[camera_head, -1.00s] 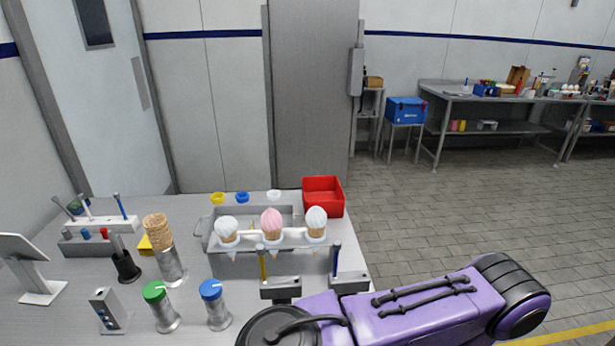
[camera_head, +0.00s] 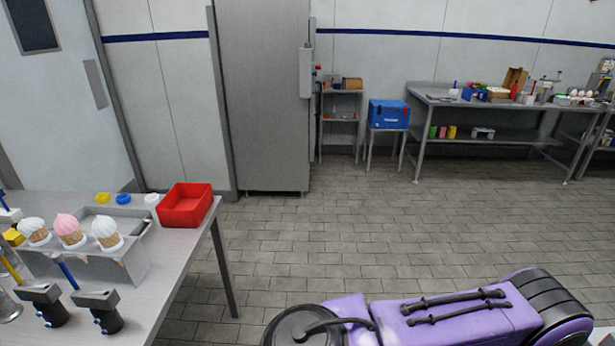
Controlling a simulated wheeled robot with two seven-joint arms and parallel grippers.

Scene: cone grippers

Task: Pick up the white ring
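The white ring (camera_head: 153,199) lies at the back of the metal table at the left, against the left side of the red bin (camera_head: 184,205). It is small in the picture. A blue ring (camera_head: 123,199) and a yellow ring (camera_head: 102,198) lie in a row to its left. Neither of my grippers is in view.
A metal cone stand (camera_head: 87,263) holds several ice cream cones in front of the rings. Handled tools in dark holders (camera_head: 97,311) stand at the table's front. A blue cooler (camera_head: 389,114) and a workbench (camera_head: 500,104) stand farther back.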

